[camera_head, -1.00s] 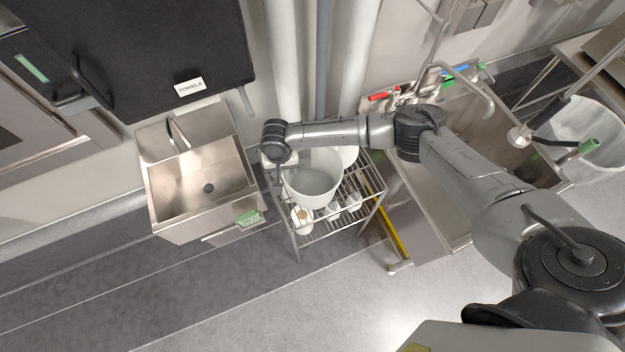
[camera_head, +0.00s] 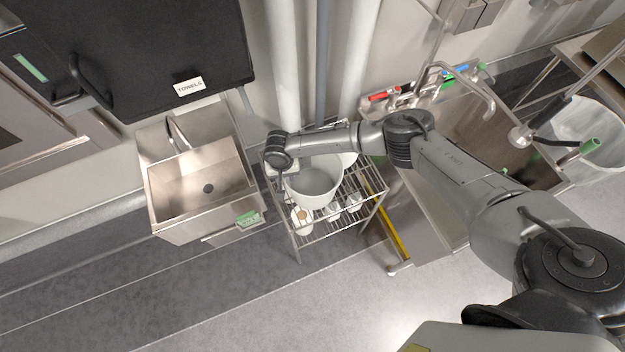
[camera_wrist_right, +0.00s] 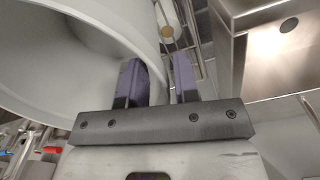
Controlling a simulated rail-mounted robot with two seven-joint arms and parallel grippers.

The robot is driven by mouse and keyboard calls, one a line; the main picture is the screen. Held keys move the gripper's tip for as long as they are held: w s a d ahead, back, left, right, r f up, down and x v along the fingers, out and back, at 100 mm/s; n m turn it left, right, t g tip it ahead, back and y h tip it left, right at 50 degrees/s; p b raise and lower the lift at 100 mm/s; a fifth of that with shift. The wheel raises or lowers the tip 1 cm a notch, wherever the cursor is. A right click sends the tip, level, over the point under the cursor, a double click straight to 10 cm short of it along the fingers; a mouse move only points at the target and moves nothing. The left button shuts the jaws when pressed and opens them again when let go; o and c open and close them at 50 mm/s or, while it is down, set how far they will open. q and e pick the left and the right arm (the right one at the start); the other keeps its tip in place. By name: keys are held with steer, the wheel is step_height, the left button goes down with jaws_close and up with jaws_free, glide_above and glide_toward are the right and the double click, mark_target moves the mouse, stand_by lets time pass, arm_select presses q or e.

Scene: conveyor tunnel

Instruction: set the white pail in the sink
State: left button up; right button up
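The white pail (camera_head: 314,186) stands upright on the wire rack, below my right forearm in the head view. It fills the upper left of the right wrist view (camera_wrist_right: 75,45). My right gripper (camera_wrist_right: 160,78) is open at the pail's rim, one finger on the inner side and the other outside, with a gap showing beside the wall. In the head view the fingers are mostly hidden below the wrist. A small steel sink (camera_head: 225,178) is left of the rack, empty, with a drain and faucet. My left gripper is out of view.
The wire rack (camera_head: 297,246) also holds white cups and other white dishware. A larger steel sink basin (camera_head: 500,135) with hoses is at the right. A dark cabinet labelled towels (camera_head: 150,45) hangs above the small sink. A green item (camera_head: 248,218) is on its front.

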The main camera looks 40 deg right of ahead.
jaws_close()
stand_by(0.5)
